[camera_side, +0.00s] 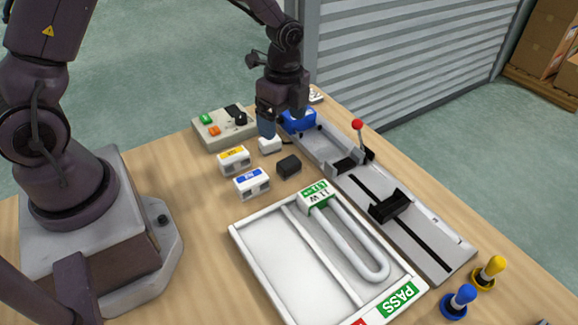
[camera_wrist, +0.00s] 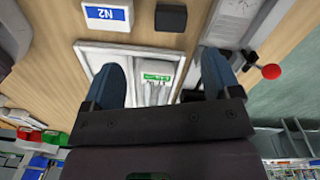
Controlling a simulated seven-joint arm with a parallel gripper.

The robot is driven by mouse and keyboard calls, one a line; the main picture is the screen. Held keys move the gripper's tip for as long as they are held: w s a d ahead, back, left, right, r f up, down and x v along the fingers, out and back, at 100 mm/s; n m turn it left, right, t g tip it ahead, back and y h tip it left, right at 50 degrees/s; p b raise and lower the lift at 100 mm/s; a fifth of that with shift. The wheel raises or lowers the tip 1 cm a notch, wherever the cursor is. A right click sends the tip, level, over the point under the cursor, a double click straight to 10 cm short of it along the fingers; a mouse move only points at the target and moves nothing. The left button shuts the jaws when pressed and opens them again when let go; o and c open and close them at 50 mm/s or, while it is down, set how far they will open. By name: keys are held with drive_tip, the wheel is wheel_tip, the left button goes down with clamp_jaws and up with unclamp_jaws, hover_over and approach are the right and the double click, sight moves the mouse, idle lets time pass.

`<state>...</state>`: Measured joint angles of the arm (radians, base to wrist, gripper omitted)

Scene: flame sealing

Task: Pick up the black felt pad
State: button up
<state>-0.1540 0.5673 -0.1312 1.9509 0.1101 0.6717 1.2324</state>
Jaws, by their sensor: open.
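The black felt pad (camera_side: 289,165) appears as a small dark block on the wooden table, right of the blue-labelled white box. In the wrist view the dark pad (camera_wrist: 171,18) lies at the top, beside the N2 box. My gripper (camera_side: 272,126) hangs above the table, behind the pad in the side view and apart from it. In the wrist view its two blue fingers (camera_wrist: 163,80) are spread wide with nothing held between them.
White boxes with yellow (camera_side: 235,160) and blue (camera_side: 252,184) labels stand close to the pad, as does a small white block (camera_side: 270,146). A white tray (camera_side: 263,287) holds a U-shaped tube. A grey rail fixture (camera_side: 430,245) with a red-knobbed lever (camera_side: 358,126) lies right.

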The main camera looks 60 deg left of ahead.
sight(289, 161)
drive_tip(key=f+m, duration=0.1)
drive_tip(key=f, duration=0.3)
drive_tip(key=w+f+m, duration=0.1)
drive_tip(key=f, duration=0.2)
drive_tip(key=shift+f+m, duration=0.1)
drive_tip(key=shift+m, duration=0.2)
drive_tip(key=shift+w+d+f, duration=0.1)
drive_tip(key=shift+d+f, duration=0.05)
drive_tip(key=shift+f, duration=1.2)
drive_tip(key=shift+d+f, duration=0.1)
drive_tip(key=shift+f, duration=1.2)
drive_tip(key=c, duration=1)
drive_tip(key=shift+r, duration=0.1)
